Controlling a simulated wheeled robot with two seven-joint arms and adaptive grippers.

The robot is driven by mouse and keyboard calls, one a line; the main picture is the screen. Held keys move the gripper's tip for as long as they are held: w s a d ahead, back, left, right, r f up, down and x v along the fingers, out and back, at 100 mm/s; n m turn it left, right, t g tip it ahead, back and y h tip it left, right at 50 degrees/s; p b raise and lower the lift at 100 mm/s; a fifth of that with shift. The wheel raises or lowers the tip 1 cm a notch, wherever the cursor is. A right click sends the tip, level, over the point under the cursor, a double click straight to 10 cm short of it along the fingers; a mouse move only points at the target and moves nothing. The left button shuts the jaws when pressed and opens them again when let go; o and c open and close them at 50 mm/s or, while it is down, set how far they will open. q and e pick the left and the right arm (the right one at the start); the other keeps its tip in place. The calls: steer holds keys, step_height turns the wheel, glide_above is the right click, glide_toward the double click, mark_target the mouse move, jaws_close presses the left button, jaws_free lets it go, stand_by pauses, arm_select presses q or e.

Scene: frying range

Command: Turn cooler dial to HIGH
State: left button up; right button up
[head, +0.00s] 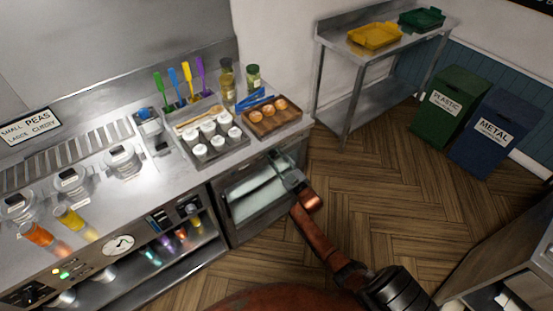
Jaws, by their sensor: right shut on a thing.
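The cooler (258,205) is set into the counter's right end, with a pale, glass-like front in a dark frame. My right gripper (291,178) reaches in from the lower right to the upper right corner of the cooler front. It is shut on what seems to be the cooler dial, which the fingers cover. The dial's mark and setting cannot be read. My left gripper is not in view.
On the counter above the cooler are a wooden tray (251,127) of brown round items and a metal tray (243,145) with white-capped jars. A small knob panel (188,209) is left of the cooler. Wooden floor (400,210) lies clear to the right.

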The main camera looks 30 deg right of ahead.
steer(key=shift+f, duration=0.1)
steer(key=o, duration=1.1)
steer(key=shift+o, duration=0.2)
steer(key=s, duration=1.2)
steer(key=shift+f, duration=0.25)
steer(key=shift+d, duration=0.1)
